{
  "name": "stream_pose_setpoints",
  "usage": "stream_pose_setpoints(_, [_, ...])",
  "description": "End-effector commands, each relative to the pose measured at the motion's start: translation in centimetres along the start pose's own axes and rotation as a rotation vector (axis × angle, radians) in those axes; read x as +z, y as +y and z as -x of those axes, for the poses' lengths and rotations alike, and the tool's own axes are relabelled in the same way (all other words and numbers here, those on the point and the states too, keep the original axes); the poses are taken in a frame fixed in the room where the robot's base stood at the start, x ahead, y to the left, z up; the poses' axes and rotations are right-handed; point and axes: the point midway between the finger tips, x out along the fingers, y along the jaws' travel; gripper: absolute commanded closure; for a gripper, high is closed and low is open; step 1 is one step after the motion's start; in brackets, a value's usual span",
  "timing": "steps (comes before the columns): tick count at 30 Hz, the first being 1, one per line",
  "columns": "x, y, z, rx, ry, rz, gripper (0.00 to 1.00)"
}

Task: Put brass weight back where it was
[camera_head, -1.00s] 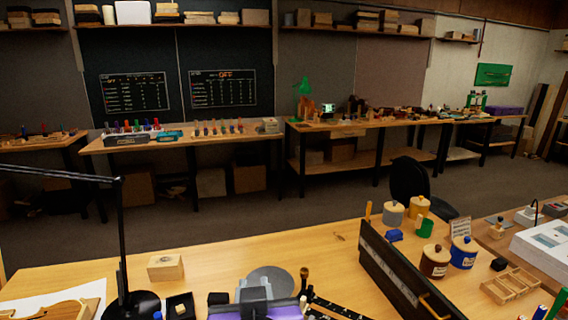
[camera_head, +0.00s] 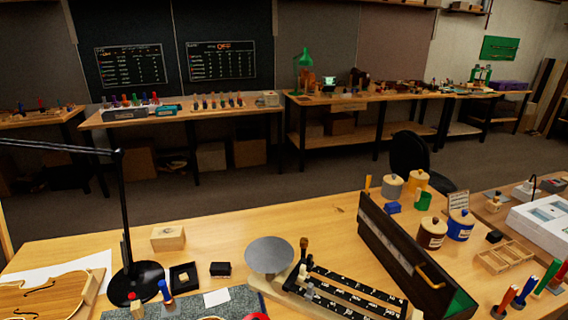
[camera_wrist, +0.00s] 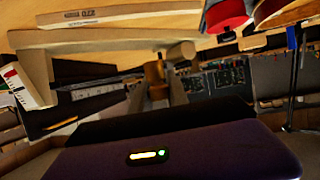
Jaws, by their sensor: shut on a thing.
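My gripper (camera_wrist: 160,88) shows only in the wrist view, shut on a small brass-coloured piece (camera_wrist: 155,72) that looks like the brass weight. Its fingers hide part of it. In the head view, a scale (camera_head: 345,290) with a round grey pan (camera_head: 270,256) and a dark marked beam stands on the front bench. The pan looks empty. A small brown upright piece (camera_head: 304,243) is at the beam's far end. I cannot tell from these frames where the weight stood before.
A long black case (camera_head: 390,250) stands right of the scale. A black lamp (camera_head: 124,220), a small black tray (camera_head: 184,277), a wooden block (camera_head: 168,238) and a violin body (camera_head: 50,295) are left. Jars (camera_head: 432,233) stand behind the case. Bench behind the pan is clear.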

Motion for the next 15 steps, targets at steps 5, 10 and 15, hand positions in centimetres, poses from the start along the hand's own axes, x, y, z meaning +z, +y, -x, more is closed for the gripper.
stream_pose_setpoints(5, [7.7, 5.0, 1.8, 0.064, -0.009, -0.023, 1.0])
stream_pose_setpoints(10, [11.6, 7.7, 3.4, 0.105, -0.004, -0.044, 1.0])
stream_pose_setpoints(15, [12.7, 8.7, 4.1, 0.124, 0.002, -0.053, 1.0])
